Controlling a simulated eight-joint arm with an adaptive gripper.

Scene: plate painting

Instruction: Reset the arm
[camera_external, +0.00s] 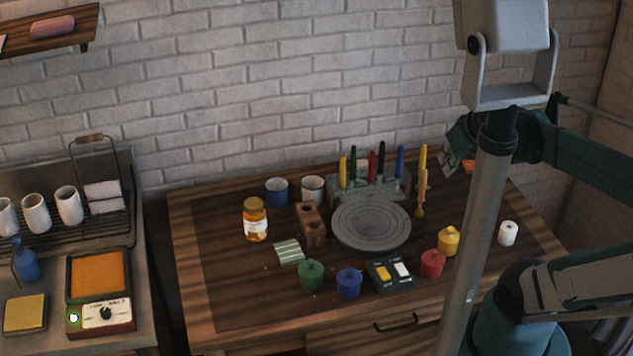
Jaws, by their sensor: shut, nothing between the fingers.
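My arm takes up the right side of the view, with its dark teal links in front of the table's right end. My gripper (458,166) is at the back right, above the table and partly hidden behind a grey upright link. It is shut, with nothing held. A round grey plate (371,223) lies on the wooden table, to the left of and below my gripper in the picture. Several brushes or pens with coloured handles (372,169) stand in a grey rack (343,187) behind the plate.
Lidded pots in green (311,275), blue (349,283), red (432,264) and yellow (448,241) line the front. An amber jar (255,220), wooden block (311,225) and two cups (277,191) stand left. A white roll (508,233) stands right. The table's left part is clear.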

